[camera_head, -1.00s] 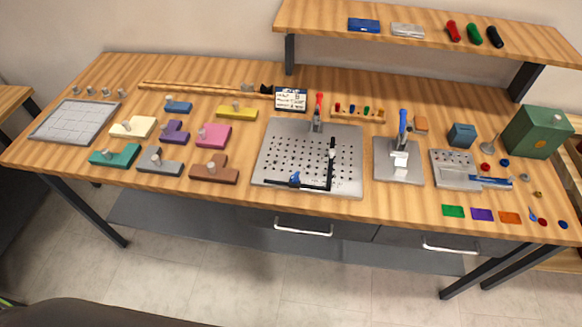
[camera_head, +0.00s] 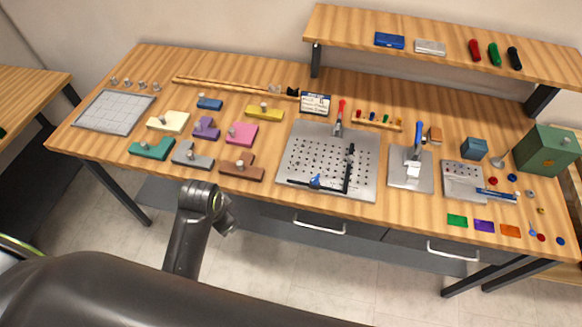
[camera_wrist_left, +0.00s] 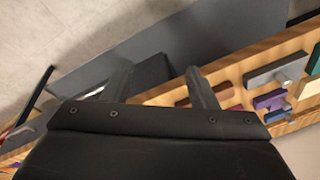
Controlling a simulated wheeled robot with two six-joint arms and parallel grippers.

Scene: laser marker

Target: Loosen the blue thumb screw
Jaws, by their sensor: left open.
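The blue thumb screw (camera_head: 315,181) sits at the front edge of the perforated metal plate (camera_head: 365,188), on the black bar along that edge. My left arm shows at the lower left of the head view, in front of the table; its gripper cannot be made out clearly there. In the left wrist view my left gripper (camera_wrist_left: 160,85) has its two fingers spread apart with nothing between them. It is away from the screw, over the floor and the table's front. The thumb screw does not show in the wrist view. My right gripper is not in view.
A black upright bar (camera_head: 349,168) and a red-handled clamp (camera_head: 339,115) stand on the plate. Coloured blocks with knobs, such as the brown one (camera_head: 242,171), lie left of it. A blue-handled press (camera_head: 417,150) stands to the right. Drawer handles (camera_head: 320,228) stick out below the tabletop.

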